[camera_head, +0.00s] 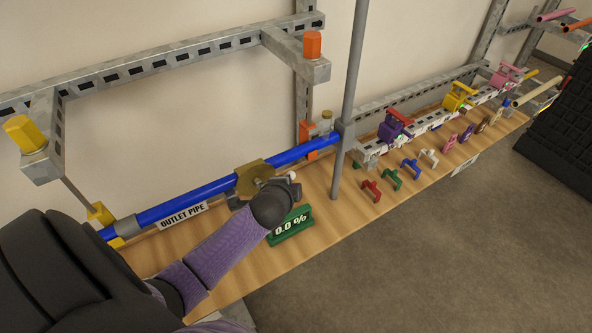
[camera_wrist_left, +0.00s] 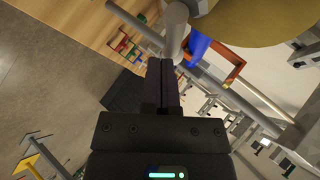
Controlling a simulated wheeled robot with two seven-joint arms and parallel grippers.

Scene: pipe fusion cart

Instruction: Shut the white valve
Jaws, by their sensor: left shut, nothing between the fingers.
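A blue pipe (camera_head: 185,198) labelled OUTLET PIPE runs along the wooden bench, with a brass-coloured valve body (camera_head: 255,175) on it. A small whitish rounded end (camera_head: 293,176) shows just beyond my left wrist; I cannot tell whether it belongs to the white valve's handle. My left gripper (camera_wrist_left: 163,62) is shut and empty in the left wrist view, its tips close to a pale grey cylinder (camera_wrist_left: 175,30) beside the brass disc (camera_wrist_left: 245,18). Whether they touch is unclear. In the head view my left wrist hides most of the gripper and handle. My right gripper is not in view.
A green display (camera_head: 291,226) reading 0.0 % stands on the bench (camera_head: 330,225) right beside my wrist. A grey vertical post (camera_head: 349,100) rises to the right. Several coloured handles and clamps line the bench farther right. Open floor (camera_head: 430,250) lies in front.

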